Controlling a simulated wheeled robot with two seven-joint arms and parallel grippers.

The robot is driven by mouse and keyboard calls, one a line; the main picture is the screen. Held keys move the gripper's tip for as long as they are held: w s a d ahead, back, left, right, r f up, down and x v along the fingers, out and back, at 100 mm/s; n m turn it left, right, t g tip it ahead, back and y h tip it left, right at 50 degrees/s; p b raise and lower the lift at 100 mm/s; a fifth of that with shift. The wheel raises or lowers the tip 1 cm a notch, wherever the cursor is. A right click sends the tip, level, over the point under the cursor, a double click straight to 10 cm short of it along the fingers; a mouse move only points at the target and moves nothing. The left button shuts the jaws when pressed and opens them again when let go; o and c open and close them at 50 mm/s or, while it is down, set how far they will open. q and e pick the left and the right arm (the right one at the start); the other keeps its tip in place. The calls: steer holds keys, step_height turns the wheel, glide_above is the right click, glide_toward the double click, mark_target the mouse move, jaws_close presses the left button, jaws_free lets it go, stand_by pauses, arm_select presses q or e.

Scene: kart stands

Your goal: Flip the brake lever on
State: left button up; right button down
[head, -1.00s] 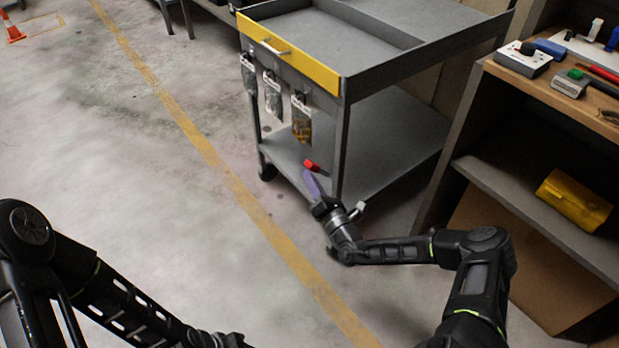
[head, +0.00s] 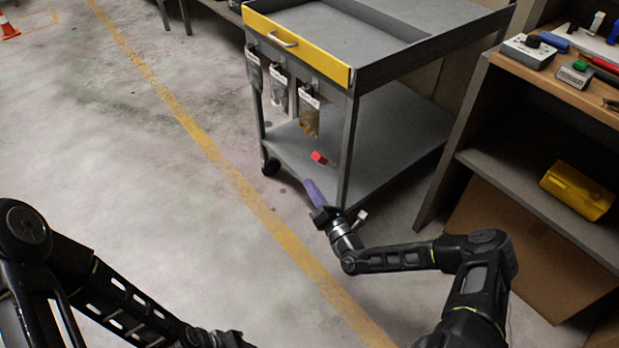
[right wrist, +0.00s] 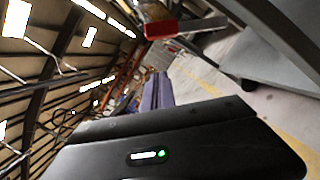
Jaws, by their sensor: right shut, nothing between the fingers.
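The brake lever is a small red piece (head: 319,157) at the front edge of the grey cart's lower shelf, near the cart's front right leg. It also shows in the right wrist view (right wrist: 175,27), large and near the top, beyond the fingers. My right gripper (head: 310,186) has purple fingers, shut and empty. They point up toward the lever from just below it, with a small gap between. The fingers also show in the right wrist view (right wrist: 158,90), pressed together.
The grey cart (head: 400,130) has a yellow drawer front (head: 300,46) with several hanging bags below it. A wooden shelf unit (head: 500,165) with a yellow case (head: 577,190) stands at right. The floor (head: 130,180) left of the cart is clear.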

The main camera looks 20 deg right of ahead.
steer(key=v, duration=0.8)
steer(key=shift+d+p, duration=0.25)
steer(key=shift+p, duration=0.1)
